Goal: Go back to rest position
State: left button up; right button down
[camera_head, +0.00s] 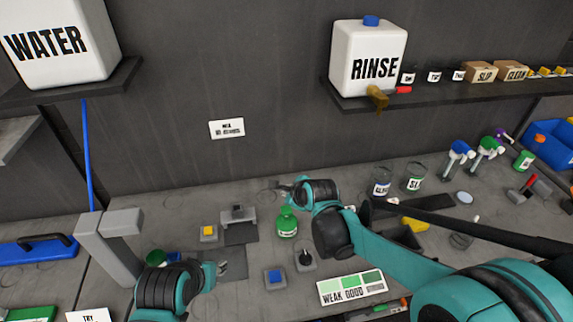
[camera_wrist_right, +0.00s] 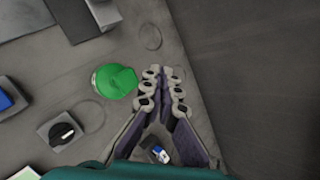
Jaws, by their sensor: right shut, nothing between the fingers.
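My right arm reaches in from the right over the bench. My right gripper (camera_head: 284,190) is above and behind the green bottle (camera_head: 287,222). In the right wrist view the fingers of this gripper (camera_wrist_right: 164,78) are together with nothing between them. The green bottle (camera_wrist_right: 115,81) is just left of the fingertips there, apparently apart from them. My left gripper (camera_head: 222,269) is low at the left, over the bench beside a dark plate; its finger opening is too small to tell.
The grey bench (camera_head: 180,215) holds a blue-button box (camera_head: 275,277), a dial box (camera_head: 305,259), a yellow-button box (camera_head: 208,233) and a WEAK/GOOD colour card (camera_head: 352,287). A grey post (camera_head: 112,245) stands left. Jars (camera_head: 382,183) stand right. A shelf carries the RINSE jug (camera_head: 367,60).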

jog(key=s+d+f+n+h+b, duration=0.1)
jog(key=s+d+f+n+b, duration=0.1)
jog(key=s+d+n, duration=0.6)
jog(key=s+d+f+n+g+h+b, duration=0.1)
jog(key=s+d+f+n+h+b, duration=0.1)
jog(key=s+d+n+b, duration=0.3)
jog(key=s+d+f+n, duration=0.1)
jog(key=s+d+n, duration=0.3)
jog(key=s+n, duration=0.5)
jog(key=shift+s+d+f+h, duration=0.15)
jog(key=shift+s+d+h, duration=0.15)
jog(key=shift+s, duration=1.2)
